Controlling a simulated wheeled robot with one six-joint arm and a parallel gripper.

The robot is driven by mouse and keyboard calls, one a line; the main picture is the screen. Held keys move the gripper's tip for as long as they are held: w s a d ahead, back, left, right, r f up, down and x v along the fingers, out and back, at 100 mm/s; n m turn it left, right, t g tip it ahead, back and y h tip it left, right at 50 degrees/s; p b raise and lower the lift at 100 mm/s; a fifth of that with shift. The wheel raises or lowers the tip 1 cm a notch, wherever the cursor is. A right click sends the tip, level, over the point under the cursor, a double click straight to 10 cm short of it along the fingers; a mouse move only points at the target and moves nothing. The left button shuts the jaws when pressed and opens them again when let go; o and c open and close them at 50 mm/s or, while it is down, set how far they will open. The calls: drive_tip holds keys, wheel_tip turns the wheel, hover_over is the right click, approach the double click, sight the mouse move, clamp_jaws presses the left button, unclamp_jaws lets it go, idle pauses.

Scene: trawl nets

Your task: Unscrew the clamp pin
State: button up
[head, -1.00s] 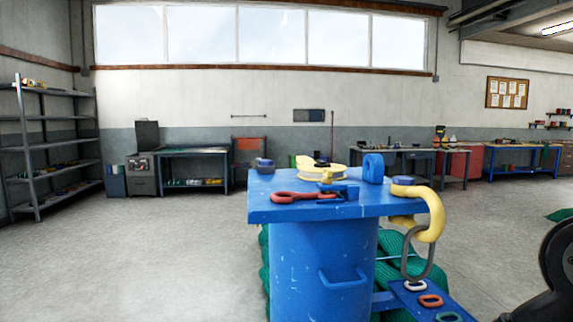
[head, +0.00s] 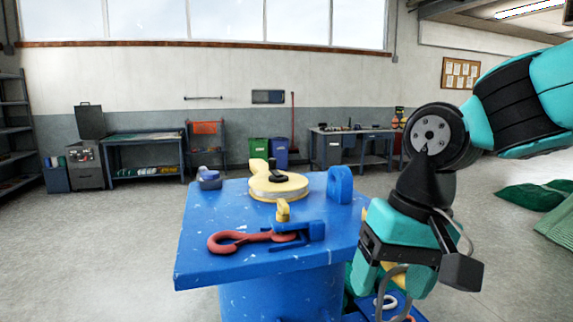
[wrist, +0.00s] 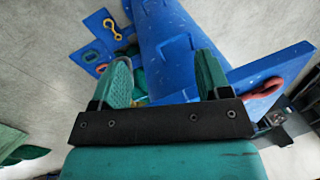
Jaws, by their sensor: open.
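A small yellow knob (head: 283,210), which may be the clamp pin, stands upright by the blue clamp (head: 308,232) on the blue table top (head: 205,262). A red hook (head: 238,241) lies with its shank at the clamp. In the wrist view, the red hook (wrist: 265,88) shows at the right, but I cannot make out the pin. My gripper (head: 392,284) points down beyond the table's right edge, well apart from the clamp. In the wrist view its green fingers (wrist: 164,68) are spread with nothing held between them.
A yellow-white reel (head: 277,187), a blue eye block (head: 340,185) and a small blue-grey item (head: 208,179) stand on the table top. A lower blue plate with links (wrist: 90,56) and a yellow eye piece (wrist: 112,27) lies below. Green net (head: 530,197) lies at right.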

drive_tip(key=w+a+r+m+h+p, duration=0.1)
drive_tip(key=w+a+r+m+p, duration=0.4)
drive_tip(key=r, duration=0.3)
drive_tip(key=w+a+r+m+h+p, duration=0.1)
drive_tip(key=w+a+r+m+p, duration=0.3)
drive_tip(key=w+r, duration=0.35)
wheel_tip(320, 180, up, 5)
drive_tip(key=m+p, duration=0.6)
drive_tip(key=m, duration=0.1)
hover_over(281, 202)
wheel_tip(281, 202, down, 17)
drive_tip(key=p, duration=0.6)
drive_tip(key=shift+s, duration=0.1)
drive_tip(key=shift+r, duration=0.1)
drive_tip(key=c, duration=0.9)
